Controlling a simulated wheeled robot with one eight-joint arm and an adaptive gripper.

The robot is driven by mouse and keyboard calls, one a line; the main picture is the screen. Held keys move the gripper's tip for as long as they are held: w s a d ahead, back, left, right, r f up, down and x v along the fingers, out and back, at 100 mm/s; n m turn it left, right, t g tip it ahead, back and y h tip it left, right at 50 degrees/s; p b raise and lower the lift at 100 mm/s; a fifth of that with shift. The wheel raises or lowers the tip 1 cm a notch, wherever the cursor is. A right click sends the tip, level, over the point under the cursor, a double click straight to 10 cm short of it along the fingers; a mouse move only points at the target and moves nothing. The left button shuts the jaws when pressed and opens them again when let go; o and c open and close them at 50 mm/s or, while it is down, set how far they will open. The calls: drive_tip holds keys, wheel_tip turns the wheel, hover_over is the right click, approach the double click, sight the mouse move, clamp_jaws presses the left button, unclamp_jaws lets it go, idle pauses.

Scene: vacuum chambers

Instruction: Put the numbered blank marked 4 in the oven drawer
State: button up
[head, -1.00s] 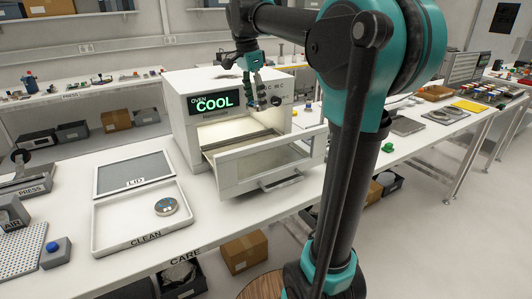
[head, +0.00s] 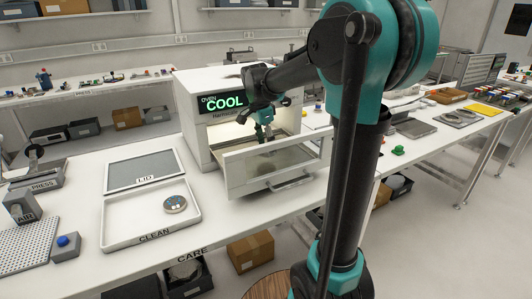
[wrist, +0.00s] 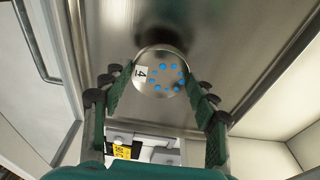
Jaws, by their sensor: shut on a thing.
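The round metal blank marked 4 (wrist: 160,74), with blue dots on its face, is between my fingertips in the wrist view. My gripper (head: 264,136) is shut on it and points down inside the pulled-out oven drawer (head: 278,163). The drawer's metal floor (wrist: 225,45) lies beneath the blank in the wrist view; I cannot tell whether they touch. In the head view the drawer front and my arm hide the blank. The oven (head: 193,125) shows COOL on its display.
Another round blank with blue dots (head: 175,204) lies in the white CLEAN tray (head: 150,240). The grey LID (head: 142,172) lies behind it. The drawer's side walls and front stand close around my gripper. A green knob-like thing (head: 398,150) is on the bench to the right.

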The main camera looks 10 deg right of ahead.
drive_tip(key=shift+f, duration=1.5)
drive_tip(key=o, duration=1.6)
drive_tip(key=shift+f, duration=0.1)
drive_tip(key=r, duration=0.4)
drive_tip(key=a+r, duration=0.1)
drive_tip(key=r, duration=0.7)
drive_tip(key=shift+s+a+r, duration=0.1)
drive_tip(key=shift+s+a, duration=0.2)
drive_tip(key=shift+a, duration=0.1)
